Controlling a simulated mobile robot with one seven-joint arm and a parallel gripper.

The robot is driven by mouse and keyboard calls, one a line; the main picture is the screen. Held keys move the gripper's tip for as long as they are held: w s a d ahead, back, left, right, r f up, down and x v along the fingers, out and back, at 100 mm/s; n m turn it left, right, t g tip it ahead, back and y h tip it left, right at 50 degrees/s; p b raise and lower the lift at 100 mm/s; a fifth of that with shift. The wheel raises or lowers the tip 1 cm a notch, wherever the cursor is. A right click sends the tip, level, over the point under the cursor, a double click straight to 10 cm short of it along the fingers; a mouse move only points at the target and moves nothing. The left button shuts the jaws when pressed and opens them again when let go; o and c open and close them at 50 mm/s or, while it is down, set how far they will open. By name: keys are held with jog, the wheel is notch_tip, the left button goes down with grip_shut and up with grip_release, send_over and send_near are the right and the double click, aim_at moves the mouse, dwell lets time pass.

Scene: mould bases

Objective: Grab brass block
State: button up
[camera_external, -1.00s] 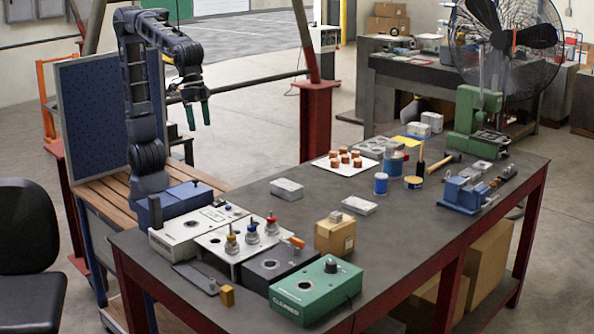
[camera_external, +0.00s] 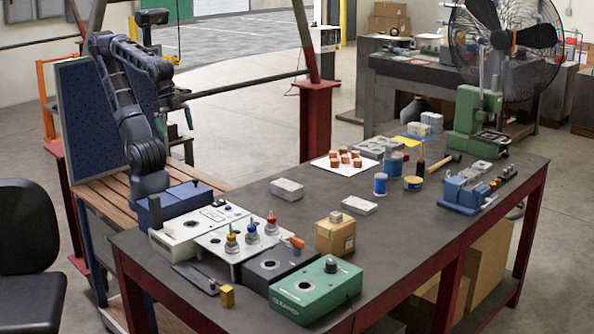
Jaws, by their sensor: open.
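The brass block (camera_external: 227,295) is a small yellow-gold piece on the near left corner of the grey workbench, standing apart from my gripper. My gripper (camera_external: 176,121) has green fingers and is raised beside my arm, left of and above the bench. Its fingers are open with nothing seen between them, though my arm partly hides them. The gripper is well up and away from the block in the picture.
Right of the block is a green box (camera_external: 303,290) with a black knob. Behind it are a dark flat tool (camera_external: 196,278) and a white panel (camera_external: 222,242) with several knobbed fittings. A cardboard box (camera_external: 335,236) stands mid-bench. The bench's front left edge is close to the block.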

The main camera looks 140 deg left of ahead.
dwell(0.3)
jog(key=c, duration=1.1)
